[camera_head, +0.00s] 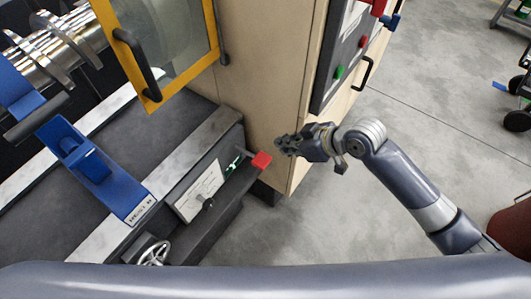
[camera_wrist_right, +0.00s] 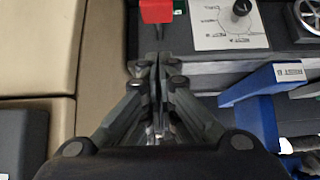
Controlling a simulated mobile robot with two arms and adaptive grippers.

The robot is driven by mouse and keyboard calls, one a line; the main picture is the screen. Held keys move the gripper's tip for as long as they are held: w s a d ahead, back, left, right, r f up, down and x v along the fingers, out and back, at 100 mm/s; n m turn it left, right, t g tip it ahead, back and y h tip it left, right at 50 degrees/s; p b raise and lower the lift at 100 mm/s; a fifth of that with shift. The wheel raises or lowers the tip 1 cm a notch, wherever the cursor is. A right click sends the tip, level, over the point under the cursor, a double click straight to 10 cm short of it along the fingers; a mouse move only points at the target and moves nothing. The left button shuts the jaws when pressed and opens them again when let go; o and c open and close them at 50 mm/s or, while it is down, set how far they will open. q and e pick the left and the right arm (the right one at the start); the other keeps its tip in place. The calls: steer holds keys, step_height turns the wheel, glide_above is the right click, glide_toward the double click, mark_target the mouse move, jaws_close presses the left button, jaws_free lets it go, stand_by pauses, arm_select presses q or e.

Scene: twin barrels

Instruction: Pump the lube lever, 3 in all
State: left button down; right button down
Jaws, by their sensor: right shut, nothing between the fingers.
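The lube lever's red block-shaped handle (camera_head: 261,160) sticks out from the front of the grey machine bed, beside a white label plate with a black knob. It also shows at the top of the right wrist view (camera_wrist_right: 156,11). My right gripper (camera_head: 283,146) is just right of the red handle in the head view, apart from it. In the right wrist view its fingers (camera_wrist_right: 157,62) are closed together and empty, with the handle just beyond their tips. My left gripper is not in view.
A beige cabinet (camera_head: 265,70) with a dark button panel (camera_head: 345,60) stands behind my right gripper. A yellow-framed door (camera_head: 215,40), a blue part (camera_head: 95,170) and a handwheel (camera_head: 154,253) are to the left. Grey floor (camera_head: 430,130) is open at right.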

steer(key=shift+f, duration=0.1)
steer(key=p, duration=0.2)
glide_above(264, 161)
step_height(264, 161, down, 7)
steer(key=shift+r, duration=0.1)
step_height(264, 161, down, 2)
steer(key=shift+f, duration=1.05)
